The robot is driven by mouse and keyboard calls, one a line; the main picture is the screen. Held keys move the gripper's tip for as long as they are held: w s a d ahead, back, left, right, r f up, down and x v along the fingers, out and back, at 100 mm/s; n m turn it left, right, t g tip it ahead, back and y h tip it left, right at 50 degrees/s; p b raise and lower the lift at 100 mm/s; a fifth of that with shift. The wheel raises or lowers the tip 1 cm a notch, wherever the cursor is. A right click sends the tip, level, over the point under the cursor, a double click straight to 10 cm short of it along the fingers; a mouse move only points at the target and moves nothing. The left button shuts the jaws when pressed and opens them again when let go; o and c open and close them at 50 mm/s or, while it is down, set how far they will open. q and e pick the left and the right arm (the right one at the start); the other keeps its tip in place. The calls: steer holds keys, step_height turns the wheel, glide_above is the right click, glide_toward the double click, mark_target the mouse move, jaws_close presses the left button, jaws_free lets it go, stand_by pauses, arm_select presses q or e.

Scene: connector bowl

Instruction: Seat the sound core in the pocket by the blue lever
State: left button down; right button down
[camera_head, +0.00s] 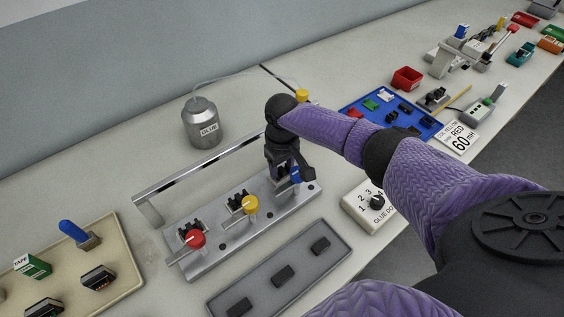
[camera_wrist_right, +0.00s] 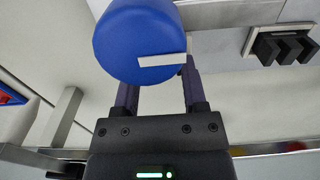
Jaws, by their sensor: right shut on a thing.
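My right gripper (camera_head: 286,174) points down at the right end of the metal fixture (camera_head: 236,238), at the pocket by the blue lever. It is shut on the sound core, which its fingers and the lever hide; I cannot tell whether the core touches the pocket floor. The blue lever (camera_head: 295,175) stands just in front of the fingers. Its round blue knob (camera_wrist_right: 138,42) with a white bar covers the fingertips in the right wrist view. The red lever (camera_head: 196,239) and yellow lever (camera_head: 250,205) stand by black pronged pieces further left. My left gripper is out of view.
A metal rail (camera_head: 200,165) runs behind the fixture. A grey tray (camera_head: 262,298) with dark blocks lies in front. The glue can (camera_head: 201,125) stands behind, a white dial box (camera_head: 370,205) right. A blue tray (camera_head: 421,134) and beige tray (camera_head: 125,262) lie either side.

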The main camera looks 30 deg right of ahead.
steer(key=shift+f, duration=0.1)
steer(key=shift+c, duration=2)
jaws_free()
steer(key=shift+o, duration=1.7)
step_height(320, 180, up, 10)
steer(key=p, duration=0.3)
steer(key=shift+p, duration=0.3)
